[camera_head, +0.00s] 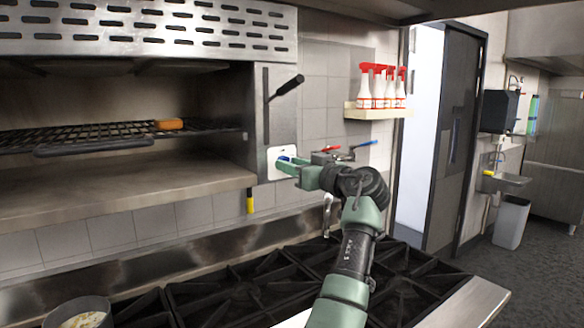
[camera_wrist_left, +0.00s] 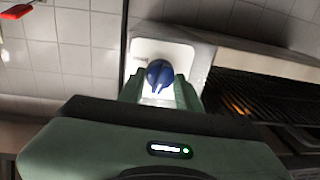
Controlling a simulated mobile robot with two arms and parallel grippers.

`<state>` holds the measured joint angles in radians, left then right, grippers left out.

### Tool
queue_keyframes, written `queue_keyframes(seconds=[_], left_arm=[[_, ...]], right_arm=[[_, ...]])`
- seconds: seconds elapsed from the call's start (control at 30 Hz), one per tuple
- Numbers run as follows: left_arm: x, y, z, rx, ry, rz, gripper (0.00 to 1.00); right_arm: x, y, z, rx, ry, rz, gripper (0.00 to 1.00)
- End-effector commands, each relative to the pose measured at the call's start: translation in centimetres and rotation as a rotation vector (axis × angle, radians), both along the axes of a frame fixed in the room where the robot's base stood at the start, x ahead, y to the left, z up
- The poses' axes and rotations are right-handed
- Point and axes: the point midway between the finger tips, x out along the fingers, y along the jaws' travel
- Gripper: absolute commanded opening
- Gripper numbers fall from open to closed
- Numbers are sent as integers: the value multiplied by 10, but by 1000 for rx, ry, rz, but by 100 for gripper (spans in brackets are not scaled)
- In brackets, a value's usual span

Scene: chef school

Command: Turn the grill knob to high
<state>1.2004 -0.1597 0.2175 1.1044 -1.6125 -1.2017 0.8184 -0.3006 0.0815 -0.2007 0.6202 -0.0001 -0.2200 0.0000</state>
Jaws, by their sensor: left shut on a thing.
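The grill knob is blue and round with a raised grip bar; it shows clearly in the left wrist view (camera_wrist_left: 160,72). It sits on a white square plate (camera_wrist_left: 196,52) on the grill's side panel, also seen in the head view (camera_head: 284,151). My left gripper (camera_head: 284,163) reaches the plate in the head view, and its fingers partly hide the knob there. In the left wrist view its two green fingers (camera_wrist_left: 160,90) are on either side of the knob, shut on it. The knob's markings are too small to read. My right gripper is in neither view.
The open grill (camera_head: 120,190) with its rack (camera_head: 95,140) and an orange food piece (camera_head: 169,124) lies left of the knob. A black lever (camera_head: 288,86) sticks out above. A burner range (camera_head: 240,290) lies below. A bottle shelf (camera_head: 376,113) hangs right.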

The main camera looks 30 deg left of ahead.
Motion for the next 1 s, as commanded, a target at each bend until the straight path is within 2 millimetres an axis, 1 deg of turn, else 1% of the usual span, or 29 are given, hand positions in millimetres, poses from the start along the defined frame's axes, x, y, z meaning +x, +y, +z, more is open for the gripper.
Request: queue_keyframes(seconds=[0.2, 0.5, 1.0], left_arm=[[0, 1, 0, 83, 187, 2, 0], [0, 1, 1, 193, 448, 3, 0], [0, 1, 1, 374, 888, 3, 0]], right_arm=[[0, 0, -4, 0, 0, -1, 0], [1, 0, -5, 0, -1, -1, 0], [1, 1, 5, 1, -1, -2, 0]])
